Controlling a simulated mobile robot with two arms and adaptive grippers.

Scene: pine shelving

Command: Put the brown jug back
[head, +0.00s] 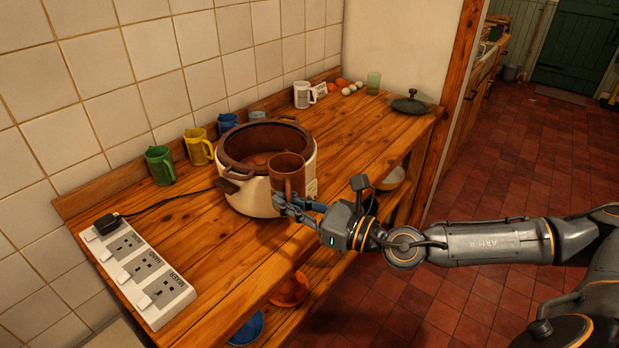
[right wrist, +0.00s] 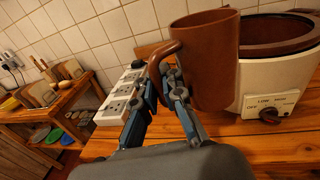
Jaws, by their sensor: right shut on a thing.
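The brown jug (head: 288,172) is upright in front of the slow cooker (head: 246,198), overlapping its right side in the head view. My right gripper (head: 281,200) is shut on it. In the right wrist view the fingers (right wrist: 160,88) close on the handle of the jug (right wrist: 206,62), with the cooker (right wrist: 288,98) close behind on the right. The jug appears held above the wooden top (head: 215,262); the exact gap is hard to tell. Green (head: 160,166), yellow (head: 198,147) and blue (head: 228,124) jugs stand in a row along the tiled wall. My left gripper is out of view.
A white power strip (head: 138,275) lies at the near left, with a black plug and cord running towards the cooker. A white mug (head: 304,95), eggs, a green glass (head: 373,83) and a black lid (head: 409,104) are at the far end. Bowls (head: 289,290) sit on a lower shelf.

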